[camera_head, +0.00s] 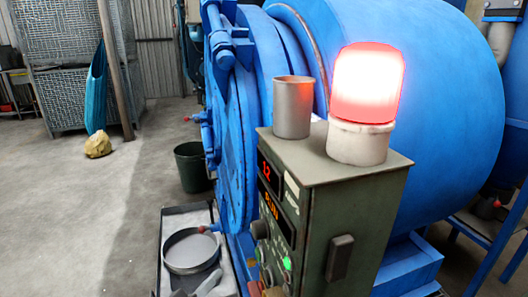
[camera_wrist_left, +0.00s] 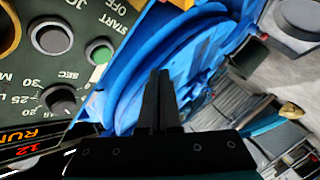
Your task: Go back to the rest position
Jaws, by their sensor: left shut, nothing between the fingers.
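My left gripper shows in the left wrist view (camera_wrist_left: 160,78), its two dark fingers shut together with nothing between them. The fingers are apart from the button in the picture; the exact gap cannot be told. In the head view I cannot clearly make out this gripper. My right gripper is in neither view.
A blue drum machine (camera_head: 440,90) stands behind the box. A lit red beacon (camera_head: 367,85) and metal cup (camera_head: 292,108) are on the box. A tray (camera_head: 167,245) with a round sieve (camera_head: 190,250) lies low left. A dark bin (camera_head: 192,166) stands beyond; the left floor is open.

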